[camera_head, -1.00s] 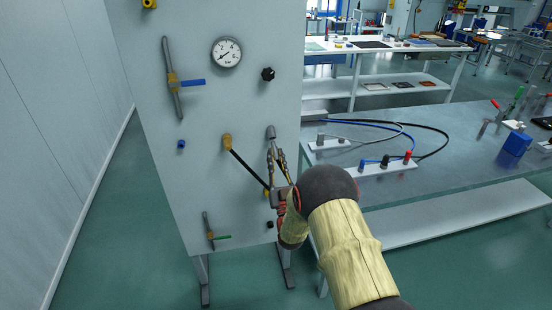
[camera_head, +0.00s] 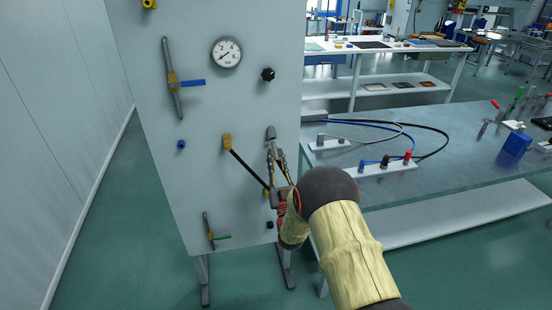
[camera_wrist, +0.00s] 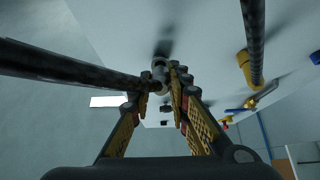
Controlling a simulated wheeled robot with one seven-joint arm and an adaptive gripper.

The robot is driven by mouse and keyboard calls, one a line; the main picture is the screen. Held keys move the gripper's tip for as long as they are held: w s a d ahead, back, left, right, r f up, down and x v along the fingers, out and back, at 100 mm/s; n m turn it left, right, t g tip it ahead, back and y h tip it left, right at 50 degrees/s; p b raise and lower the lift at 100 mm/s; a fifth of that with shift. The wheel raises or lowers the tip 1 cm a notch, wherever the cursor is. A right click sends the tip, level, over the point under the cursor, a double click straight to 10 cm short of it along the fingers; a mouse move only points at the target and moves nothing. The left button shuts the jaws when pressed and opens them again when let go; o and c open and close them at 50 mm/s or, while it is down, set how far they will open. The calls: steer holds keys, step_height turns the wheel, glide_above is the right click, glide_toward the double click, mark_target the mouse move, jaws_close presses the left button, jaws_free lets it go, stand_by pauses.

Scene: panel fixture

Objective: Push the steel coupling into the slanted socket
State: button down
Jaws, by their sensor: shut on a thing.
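My gripper (camera_head: 277,152) is at the right part of the grey panel, just below the slanted grey socket (camera_head: 270,132). In the wrist view, my gripper's fingers (camera_wrist: 166,82) are shut on the steel coupling (camera_wrist: 159,68), a small light-grey metal piece at their tips. A dark hose (camera_wrist: 70,68) runs from the left to the coupling. The coupling points at the socket, a darker shape (camera_wrist: 163,47) just beyond it. I cannot tell whether its tip is inside. In the head view the coupling is too small to make out clearly.
A yellow elbow (camera_head: 227,142) with a black hose (camera_head: 246,168) sits left of my gripper. The panel (camera_head: 205,110) also carries a gauge (camera_head: 227,53), a black knob (camera_head: 268,74) and a blue-handled valve (camera_head: 190,83). A workbench (camera_head: 450,160) stands to the right.

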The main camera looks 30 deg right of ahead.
mark_target(274, 148)
steer(key=shift+x, duration=1.7)
steer(key=c, duration=1.6)
jaws_free()
steer(key=shift+s, duration=0.1)
